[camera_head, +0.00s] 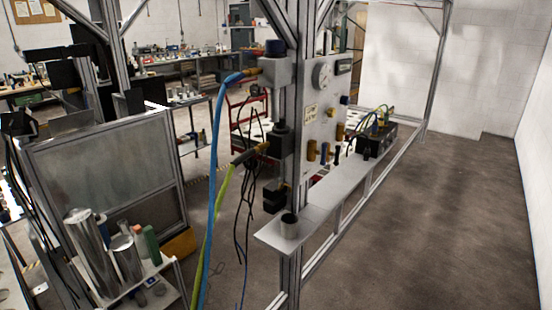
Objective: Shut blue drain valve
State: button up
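A light panel (323,105) is mounted on the metal frame right of centre, with several small fittings on it. A small blue fitting (344,100) shows at the panel's right edge; I cannot tell whether it is the drain valve or how its handle is turned. Lower on the panel is a row of small yellow-brown and dark valve-like parts (311,150). My gripper is not in view.
A blue hose (214,150) and a yellow-green hose (220,195) hang left of the upright. A grey shelf (328,193) juts below the panel, holding a metal cup (289,226) and a black box (375,137). The floor at right (440,220) is clear. A cart with cylinders (92,250) stands lower left.

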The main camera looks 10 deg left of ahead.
aim_at(324, 146)
jog(key=u, duration=0.3)
jog(key=i+j, duration=0.15)
jog(key=i, duration=0.75)
